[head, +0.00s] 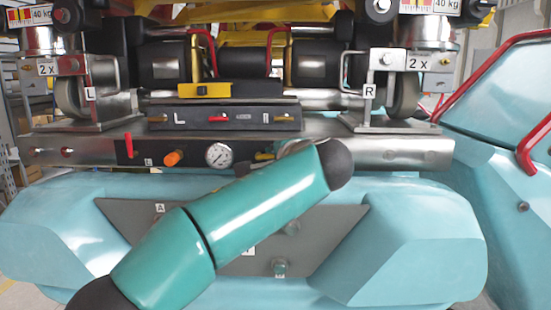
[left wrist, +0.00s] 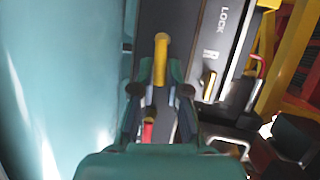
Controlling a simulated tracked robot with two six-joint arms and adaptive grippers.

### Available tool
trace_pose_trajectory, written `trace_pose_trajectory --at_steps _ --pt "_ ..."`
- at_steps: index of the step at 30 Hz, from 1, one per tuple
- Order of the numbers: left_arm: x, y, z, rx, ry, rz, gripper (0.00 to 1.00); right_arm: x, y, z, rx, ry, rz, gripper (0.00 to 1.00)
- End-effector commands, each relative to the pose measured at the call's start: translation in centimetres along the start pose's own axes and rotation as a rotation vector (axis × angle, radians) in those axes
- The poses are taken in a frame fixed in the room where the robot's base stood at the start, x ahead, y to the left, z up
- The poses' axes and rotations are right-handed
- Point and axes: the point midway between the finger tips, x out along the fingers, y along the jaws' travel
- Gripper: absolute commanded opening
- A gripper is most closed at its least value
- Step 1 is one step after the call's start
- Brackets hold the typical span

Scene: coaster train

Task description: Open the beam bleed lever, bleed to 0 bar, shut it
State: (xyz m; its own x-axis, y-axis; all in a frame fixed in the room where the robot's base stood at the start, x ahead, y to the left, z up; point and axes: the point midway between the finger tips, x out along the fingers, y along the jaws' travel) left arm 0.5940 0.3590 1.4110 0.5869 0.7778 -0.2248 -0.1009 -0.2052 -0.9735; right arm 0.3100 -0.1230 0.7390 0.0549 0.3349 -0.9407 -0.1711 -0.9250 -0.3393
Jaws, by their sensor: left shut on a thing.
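A yellow lever (left wrist: 161,58) shows in the left wrist view, standing between the fingers of my left gripper (left wrist: 160,90), which is shut on it. In the head view a yellow lever (head: 264,156) shows on the grey beam (head: 370,153), right of the round pressure gauge (head: 219,154). The gauge's needle is too small to read. A red lever (head: 128,146) and an orange knob (head: 172,158) sit left of the gauge. My right gripper is in neither view.
Above the beam is a dark panel (head: 230,118) with small levers marked L and R. Wheel brackets (head: 85,95) stand at both sides. Pale teal bodywork (head: 420,230) bulges below, and a red rail (head: 475,70) rises at the right.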

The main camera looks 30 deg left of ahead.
Motion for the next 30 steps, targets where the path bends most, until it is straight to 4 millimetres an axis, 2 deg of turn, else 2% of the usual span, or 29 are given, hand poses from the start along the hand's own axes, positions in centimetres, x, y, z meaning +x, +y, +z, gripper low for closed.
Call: trace_pose_trajectory --at_steps 15,30 --pt "0.0 -1.3 0.7 -0.409 0.084 0.176 0.0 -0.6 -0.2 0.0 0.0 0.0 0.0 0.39" --pt "0.3 -2.4 2.0 -0.839 0.172 0.353 0.0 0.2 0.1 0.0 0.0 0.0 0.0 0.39"
